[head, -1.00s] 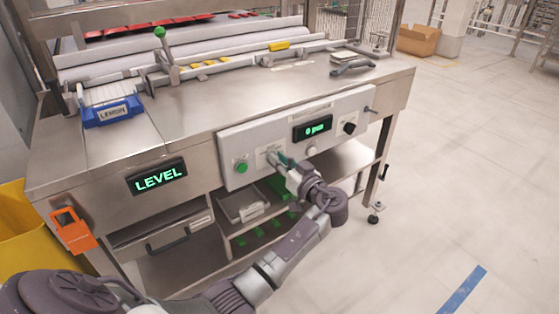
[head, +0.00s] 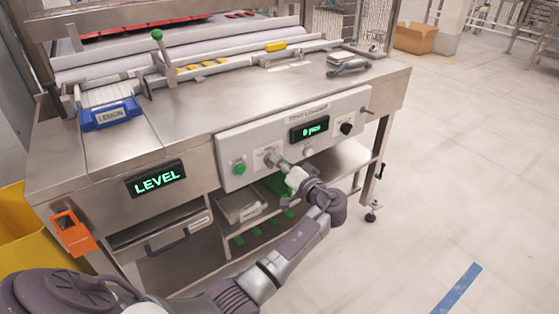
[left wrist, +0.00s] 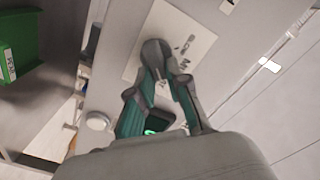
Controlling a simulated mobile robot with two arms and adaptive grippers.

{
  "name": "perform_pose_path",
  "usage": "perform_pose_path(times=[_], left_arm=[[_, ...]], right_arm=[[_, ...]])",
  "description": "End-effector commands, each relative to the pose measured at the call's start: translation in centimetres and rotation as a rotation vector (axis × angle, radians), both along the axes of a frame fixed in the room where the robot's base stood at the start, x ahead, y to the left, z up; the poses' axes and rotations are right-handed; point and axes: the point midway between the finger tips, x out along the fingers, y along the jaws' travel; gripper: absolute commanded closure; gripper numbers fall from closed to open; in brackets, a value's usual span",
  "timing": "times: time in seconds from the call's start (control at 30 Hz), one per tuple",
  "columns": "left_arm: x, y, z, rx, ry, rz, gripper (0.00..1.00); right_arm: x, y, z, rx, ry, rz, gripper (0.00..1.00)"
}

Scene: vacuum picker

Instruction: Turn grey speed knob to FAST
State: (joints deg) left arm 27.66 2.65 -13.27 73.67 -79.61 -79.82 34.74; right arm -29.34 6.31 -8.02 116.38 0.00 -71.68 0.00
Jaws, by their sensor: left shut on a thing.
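The grey speed knob (head: 269,156) is on the light control panel (head: 225,153) at the front of the machine, on a pale label plate (left wrist: 196,46). My left gripper (head: 277,163) reaches it from the lower right and is shut on it. In the left wrist view, the grey knob (left wrist: 155,50) sits between the teal-lined fingertips. The plate has dark lettering, partly covered by the fingers. I cannot read the lettering or the knob's setting. My right gripper is not in view.
A green button (head: 239,168) is left of the knob. A display (head: 309,129), a black knob (head: 346,128) and a white round button (head: 308,151) are to its right. A shelf with green parts lies below the panel. The floor at right is mostly open.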

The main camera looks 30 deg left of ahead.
Motion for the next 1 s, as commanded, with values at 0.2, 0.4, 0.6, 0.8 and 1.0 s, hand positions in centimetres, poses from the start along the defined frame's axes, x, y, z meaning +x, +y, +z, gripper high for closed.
perform_pose_path(times=[0.2,0.4,0.6,0.8,1.0], left_arm=[[0.02,-0.07,-0.1,0.005,0.017,-0.001,1.0],[0.01,-0.08,-0.11,0.005,0.018,-0.001,1.0],[0.02,-0.07,-0.1,0.006,0.017,-0.001,0.64],[0.01,-0.05,-0.07,0.006,0.016,-0.001,0.58],[-0.13,-0.46,-0.08,0.005,0.015,-0.001,0.58]], right_arm=[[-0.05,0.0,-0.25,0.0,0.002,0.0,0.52],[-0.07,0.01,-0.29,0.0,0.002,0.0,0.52],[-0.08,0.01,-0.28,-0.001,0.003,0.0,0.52],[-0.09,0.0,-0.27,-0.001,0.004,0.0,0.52],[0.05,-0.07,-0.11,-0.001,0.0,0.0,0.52]])
